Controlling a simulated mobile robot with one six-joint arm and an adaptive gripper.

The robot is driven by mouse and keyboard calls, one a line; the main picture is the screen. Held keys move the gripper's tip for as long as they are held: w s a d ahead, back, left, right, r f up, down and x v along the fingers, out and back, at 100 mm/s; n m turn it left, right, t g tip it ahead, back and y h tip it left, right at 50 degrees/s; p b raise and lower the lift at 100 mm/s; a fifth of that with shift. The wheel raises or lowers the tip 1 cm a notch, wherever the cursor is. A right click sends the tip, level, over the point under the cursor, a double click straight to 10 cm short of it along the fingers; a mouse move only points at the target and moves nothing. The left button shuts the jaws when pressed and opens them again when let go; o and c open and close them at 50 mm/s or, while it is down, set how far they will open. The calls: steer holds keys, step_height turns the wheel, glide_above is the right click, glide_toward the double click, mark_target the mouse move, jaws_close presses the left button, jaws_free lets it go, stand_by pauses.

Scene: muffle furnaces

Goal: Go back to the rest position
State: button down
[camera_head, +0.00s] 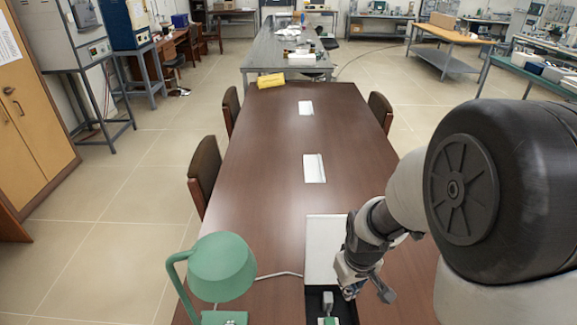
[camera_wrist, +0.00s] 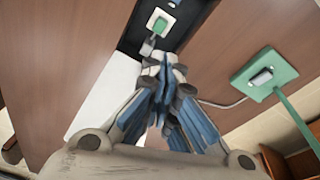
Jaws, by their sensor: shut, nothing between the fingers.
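My gripper (camera_head: 348,288) hangs at the end of my arm over the near part of the brown table (camera_head: 262,200). It is just right of a small grey piece (camera_head: 327,300) that stands in a black tray (camera_head: 348,308). In the wrist view the fingers of my gripper (camera_wrist: 163,68) are closed together with nothing between them. Beyond their tips the wrist view shows a white and green item (camera_wrist: 160,22) in the black tray (camera_wrist: 133,38). I cannot tell whether the fingertips touch anything.
A green desk lamp (camera_head: 222,266) stands left of the tray, with a white cable. A white panel (camera_head: 325,245) lies behind the tray. Chairs (camera_head: 205,172) line the table, and a yellow sign (camera_head: 271,80) lies at its far end. The tabletop's middle is mostly clear.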

steer(key=s+r+m+t+b, duration=0.2)
steer(key=s+r+m, duration=0.1)
steer(key=s+r, duration=1.4)
steer(key=shift+s+r+m+t, duration=0.3)
steer(key=shift+r+t, duration=0.1)
steer(key=shift+r, duration=0.1)
steer(key=c, duration=2.3)
jaws_free()
